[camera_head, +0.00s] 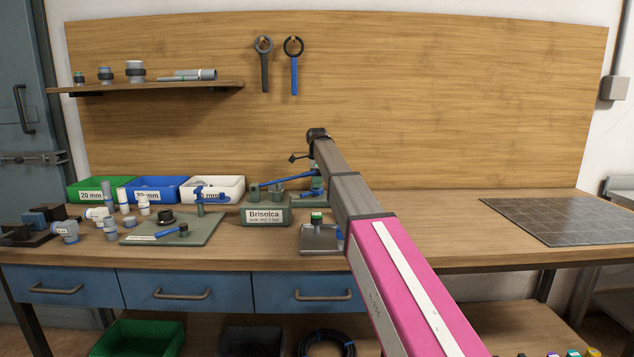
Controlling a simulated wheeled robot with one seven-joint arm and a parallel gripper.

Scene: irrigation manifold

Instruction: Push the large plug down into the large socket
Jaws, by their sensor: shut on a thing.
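My arm reaches from the bottom right up over the bench, and its dark far end is above the back of the bench. My gripper's jaws cannot be made out; the arm seems to hide them. I cannot tell which fitting is the large socket. The large plug cannot be clearly picked out, and part of the area right of the block is behind my arm.
Green (100,188), blue (157,189) and white (213,189) bins stand at the back left. A green mat (200,232) and several loose fittings lie before them. A metal tray (318,240) is partly behind my arm. A dark tiled mat (560,220) lies at right; bench beside it is clear.

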